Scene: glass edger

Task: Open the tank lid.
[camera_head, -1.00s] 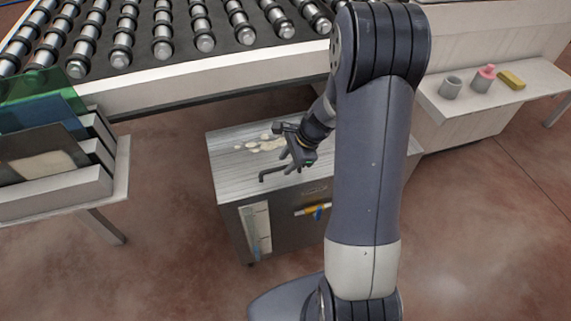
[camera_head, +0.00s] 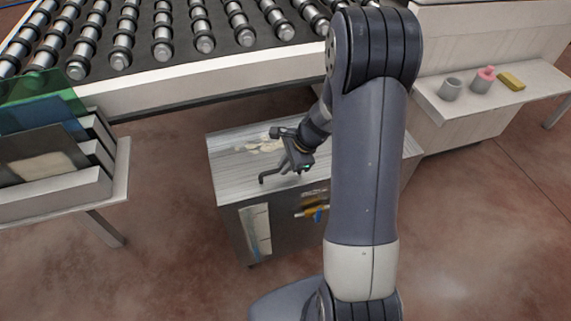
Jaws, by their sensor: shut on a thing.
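The tank (camera_head: 284,230) is a grey metal cabinet below the conveyor, in the middle of the view. Its flat, light grey lid (camera_head: 235,170) lies over the top and looks closed; I cannot see any clear gap. A dark bar handle (camera_head: 266,178) stands near the lid's front edge. My gripper (camera_head: 291,171) reaches down from the upper right and is shut on the handle. The handle's right part is hidden by the gripper, and my arm covers the right part of the lid.
Pale patches (camera_head: 265,146) mark the lid's back part. A roller conveyor (camera_head: 200,75) runs behind the tank. A rack of glass sheets (camera_head: 60,185) stands left. A shelf (camera_head: 540,84) at right holds a grey cup, a pink item and a yellow block. Floor is clear in front.

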